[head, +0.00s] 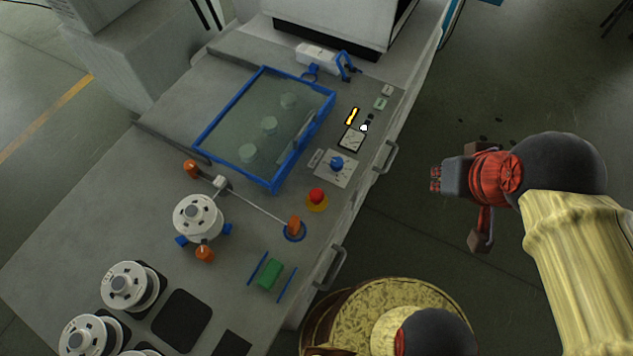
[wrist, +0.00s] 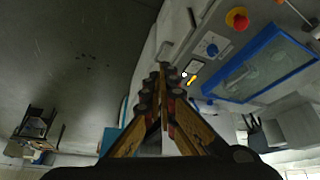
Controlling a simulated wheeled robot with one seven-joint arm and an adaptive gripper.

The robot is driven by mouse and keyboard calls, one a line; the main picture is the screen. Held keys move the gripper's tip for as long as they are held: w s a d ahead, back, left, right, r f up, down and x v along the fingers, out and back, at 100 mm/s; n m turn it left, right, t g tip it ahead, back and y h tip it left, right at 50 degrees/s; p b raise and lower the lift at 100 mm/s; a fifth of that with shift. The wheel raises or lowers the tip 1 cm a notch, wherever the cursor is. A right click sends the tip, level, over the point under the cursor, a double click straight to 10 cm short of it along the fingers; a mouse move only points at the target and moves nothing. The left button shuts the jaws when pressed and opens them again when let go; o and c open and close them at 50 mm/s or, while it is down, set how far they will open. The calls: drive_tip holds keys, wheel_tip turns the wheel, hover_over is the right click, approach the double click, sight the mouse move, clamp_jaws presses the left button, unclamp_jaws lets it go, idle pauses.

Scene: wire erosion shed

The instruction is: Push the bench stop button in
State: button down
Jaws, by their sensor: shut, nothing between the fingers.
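The bench stop button (head: 316,195) is a red mushroom head on a yellow base, near the bench's right edge in the head view. It also shows at the top of the wrist view (wrist: 238,19). My gripper (head: 436,180) is shut and empty, out over the floor to the right of the bench in the head view and apart from the button. In the wrist view its closed fingers (wrist: 162,68) point up the picture, with the button beyond them to the upper right.
A blue knob (head: 336,163) on a pale plate sits near the button. A blue-framed tray (head: 232,110), an orange post (head: 295,226) with a wire, white spools (head: 198,217) and a green block (head: 270,274) are on the bench. Drawer handles (head: 330,268) stick out from its side.

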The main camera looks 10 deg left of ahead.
drive_tip(key=w+a+r+n+g+p, duration=0.2)
drive_tip(key=w+a+n+p, duration=0.35)
drive_tip(key=n, duration=0.35)
drive_tip(key=n+g+p, duration=0.5)
drive_tip(key=n+p, duration=0.4)
drive_tip(key=n, duration=1.3)
hover_over(318, 194)
drive_tip(key=w, duration=0.2)
wheel_tip(318, 194, down, 10)
drive_tip(key=shift+a+r+h, duration=0.1)
drive_tip(key=shift+a+h, duration=0.2)
drive_tip(key=shift+a, duration=0.1)
drive_tip(key=f, duration=0.4)
drive_tip(key=s+f, duration=0.1)
drive_tip(key=f, duration=0.8)
drive_tip(key=shift+s+d+f, duration=0.35)
drive_tip(key=shift+f, duration=0.05)
